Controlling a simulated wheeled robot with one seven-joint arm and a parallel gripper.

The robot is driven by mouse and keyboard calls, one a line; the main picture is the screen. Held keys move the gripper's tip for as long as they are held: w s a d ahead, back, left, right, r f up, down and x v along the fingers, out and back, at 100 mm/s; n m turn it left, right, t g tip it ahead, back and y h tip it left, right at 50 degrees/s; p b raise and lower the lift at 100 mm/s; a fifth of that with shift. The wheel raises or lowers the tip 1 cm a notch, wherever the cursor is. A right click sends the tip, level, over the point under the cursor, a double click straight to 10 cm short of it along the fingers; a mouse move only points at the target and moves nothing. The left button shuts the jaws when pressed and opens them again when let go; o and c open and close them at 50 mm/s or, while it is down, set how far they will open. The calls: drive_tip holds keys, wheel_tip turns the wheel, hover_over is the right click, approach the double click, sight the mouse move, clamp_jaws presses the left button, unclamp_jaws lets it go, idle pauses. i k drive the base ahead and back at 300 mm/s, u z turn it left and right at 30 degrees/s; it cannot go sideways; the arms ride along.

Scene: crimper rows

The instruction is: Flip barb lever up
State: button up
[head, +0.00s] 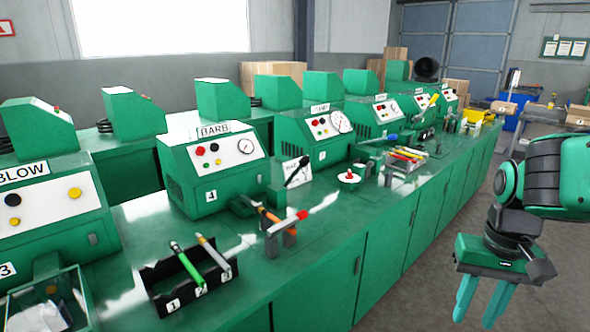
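The green machine labelled BARB (218,190) stands left of centre on the long green bench, with the number 4 on its front. A black lever (297,172) slants up to the right beside the machine's right side, in front of a small white card. An orange-and-red handled part (285,220) sits low in front of the machine. I cannot tell which of these is the barb lever. My gripper (475,320) hangs at the lower right, over the floor beside the bench, far from the machine. Its two green fingers point down, apart, with nothing between them.
The green bench (345,255) runs from lower left to back right. The BLOW machine (45,215) is at left. More machines line the bench to the right. Grey floor is open around my gripper.

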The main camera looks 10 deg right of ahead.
sight(304, 161)
drive_tip(key=u, duration=0.05)
drive_tip(key=i, duration=1)
drive_tip(key=z, duration=0.55)
drive_tip(key=k, duration=0.75)
drive_tip(key=u, duration=0.35)
drive_tip(key=i, duration=0.5)
drive_tip(key=z, duration=0.05)
